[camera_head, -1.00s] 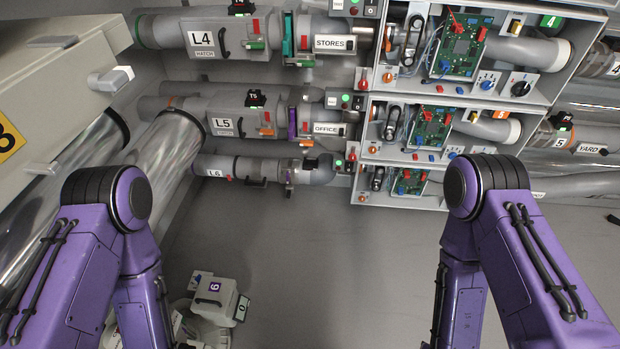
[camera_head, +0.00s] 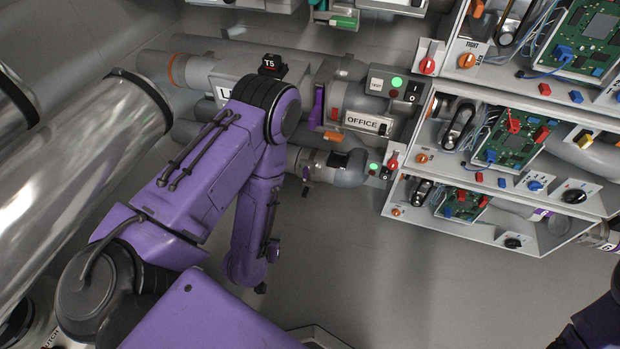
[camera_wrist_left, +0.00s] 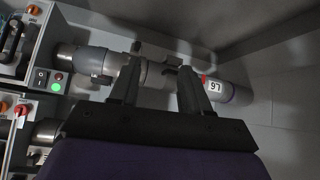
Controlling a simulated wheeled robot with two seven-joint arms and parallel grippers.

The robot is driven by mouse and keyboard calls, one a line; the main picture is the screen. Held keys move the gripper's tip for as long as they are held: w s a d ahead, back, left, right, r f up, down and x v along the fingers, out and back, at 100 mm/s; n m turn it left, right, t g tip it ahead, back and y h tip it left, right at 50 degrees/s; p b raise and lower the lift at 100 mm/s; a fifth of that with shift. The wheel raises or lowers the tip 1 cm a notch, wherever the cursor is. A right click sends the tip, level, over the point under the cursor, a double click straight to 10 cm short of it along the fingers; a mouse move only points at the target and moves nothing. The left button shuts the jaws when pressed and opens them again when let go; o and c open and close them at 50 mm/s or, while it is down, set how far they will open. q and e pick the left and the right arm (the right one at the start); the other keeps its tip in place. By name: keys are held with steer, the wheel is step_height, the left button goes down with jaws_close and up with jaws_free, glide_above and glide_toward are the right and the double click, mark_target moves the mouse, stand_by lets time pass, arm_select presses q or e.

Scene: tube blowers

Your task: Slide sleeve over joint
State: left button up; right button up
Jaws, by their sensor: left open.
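The lowest tube line, L6 (camera_head: 345,168), runs below the OFFICE line, and my left arm covers its left part in the head view. I cannot clearly make out which part there is the sleeve and which the joint. My left gripper (camera_wrist_left: 156,82) is open, with its two fingers pointing at the tube. I cannot tell whether they touch it. My right gripper is out of view.
The OFFICE line (camera_head: 360,100) with its purple flap lies just above. Shelves with circuit boards (camera_head: 515,140) and switches stand to the right. A large clear tube (camera_head: 80,160) fills the left. The floor (camera_head: 400,285) below L6 is bare.

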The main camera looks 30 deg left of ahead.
arm_select(q)
steer(key=w+a+f+m+t+b, duration=0.15)
steer(key=w+f+t+b, duration=0.35)
steer(key=w+f+b, duration=0.75)
steer(key=t+b, duration=0.4)
steer(key=b, duration=0.9)
glide_toward(304, 197)
steer(key=f, duration=0.1)
steer(key=shift+m+t+y, duration=0.4)
steer(key=shift+m, duration=0.05)
steer(key=b+x, duration=0.3)
steer(key=x, duration=0.7)
steer(key=shift+w+r, duration=0.25)
steer(key=shift+w, duration=0.2)
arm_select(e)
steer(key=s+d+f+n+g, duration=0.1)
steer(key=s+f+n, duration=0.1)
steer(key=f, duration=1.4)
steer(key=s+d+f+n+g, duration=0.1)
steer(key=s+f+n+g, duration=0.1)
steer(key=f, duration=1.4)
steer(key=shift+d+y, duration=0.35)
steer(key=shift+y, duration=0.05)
arm_select(q)
jaws_close()
